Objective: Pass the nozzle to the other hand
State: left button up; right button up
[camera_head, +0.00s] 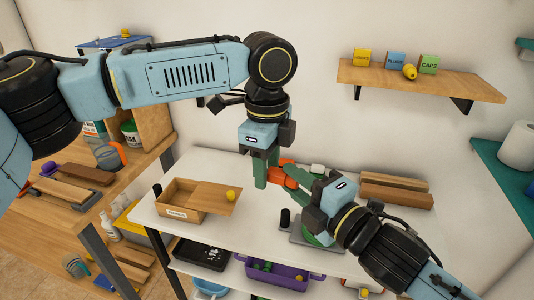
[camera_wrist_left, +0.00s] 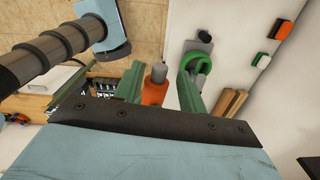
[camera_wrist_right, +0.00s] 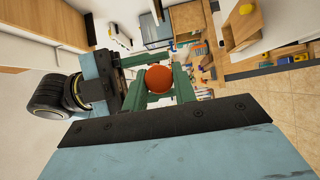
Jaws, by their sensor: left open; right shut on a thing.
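The nozzle (camera_head: 288,170) is orange with a grey tip and is held above the white table. My right gripper (camera_head: 298,176) is shut on it; in the right wrist view its round orange end (camera_wrist_right: 158,78) shows between the green fingers. My left gripper (camera_head: 266,173) is open and points down at the nozzle from above. In the left wrist view the nozzle (camera_wrist_left: 155,86) lies between the spread green fingers, with a gap on the right side. Whether the left finger touches it I cannot tell.
A wooden box (camera_head: 176,210) with a partly open lid stands at the table's left. A black cylinder (camera_head: 285,218) and a grey plate with a green ring (camera_head: 318,238) are below my grippers. Wooden blocks (camera_head: 395,191) lie at the back right. A wall shelf (camera_head: 425,83) is above.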

pick_arm(q)
jog(key=shift+c, duration=0.4)
jog(key=c, duration=0.7)
pick_arm(e)
jog(key=o, duration=1.1)
